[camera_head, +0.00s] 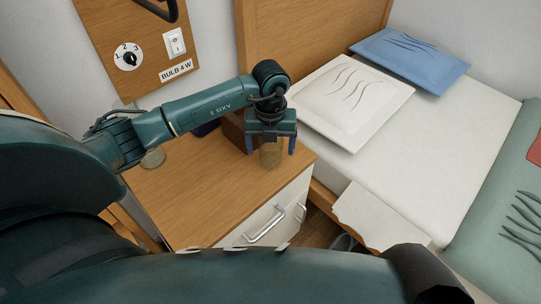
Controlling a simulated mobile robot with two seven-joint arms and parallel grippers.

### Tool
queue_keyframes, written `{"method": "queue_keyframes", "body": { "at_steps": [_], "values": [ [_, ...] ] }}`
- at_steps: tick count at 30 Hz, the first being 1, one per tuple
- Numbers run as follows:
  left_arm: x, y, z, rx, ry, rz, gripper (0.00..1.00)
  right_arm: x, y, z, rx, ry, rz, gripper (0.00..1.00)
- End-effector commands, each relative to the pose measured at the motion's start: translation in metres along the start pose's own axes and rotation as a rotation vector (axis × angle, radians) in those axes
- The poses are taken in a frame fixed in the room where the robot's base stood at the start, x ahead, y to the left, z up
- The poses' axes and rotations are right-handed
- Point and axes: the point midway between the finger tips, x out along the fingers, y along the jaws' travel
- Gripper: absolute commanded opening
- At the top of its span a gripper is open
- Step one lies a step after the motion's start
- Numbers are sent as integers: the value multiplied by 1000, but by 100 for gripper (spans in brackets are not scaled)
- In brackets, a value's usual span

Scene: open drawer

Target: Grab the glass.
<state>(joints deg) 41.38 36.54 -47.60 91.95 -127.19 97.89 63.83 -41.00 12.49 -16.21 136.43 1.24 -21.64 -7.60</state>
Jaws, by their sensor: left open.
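A see-through, amber-tinted glass (270,158) stands upright on the wooden top of the nightstand (215,197), near its right side. My left gripper (270,147) is above it, pointing down, with its two blue fingers apart, one on each side of the glass. The gripper body hides the glass's upper part. I cannot tell whether the fingers touch it. My right gripper is not in view.
Another see-through object (153,158) stands at the left of the nightstand, partly behind my arm. A dark brown box (233,133) is behind the gripper. White drawers with a metal handle (264,226) face front. A bed with a white pillow (350,98) is at right.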

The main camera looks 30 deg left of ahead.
Motion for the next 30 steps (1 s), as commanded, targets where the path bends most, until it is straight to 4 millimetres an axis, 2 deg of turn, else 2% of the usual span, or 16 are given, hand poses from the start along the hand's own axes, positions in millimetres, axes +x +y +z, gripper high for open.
{"method": "queue_keyframes", "body": {
  "at_steps": [1, 4, 12, 30],
  "values": [
    [12, 1, -1, -1, 2, 1, 81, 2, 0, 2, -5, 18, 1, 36],
    [23, 0, -1, 0, 2, 0, 81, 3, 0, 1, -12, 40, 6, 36],
    [25, 0, 0, 1, -1, -1, 79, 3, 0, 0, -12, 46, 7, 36],
    [24, 0, 0, 1, -1, -1, 30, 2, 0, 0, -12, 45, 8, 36]
  ]
}}
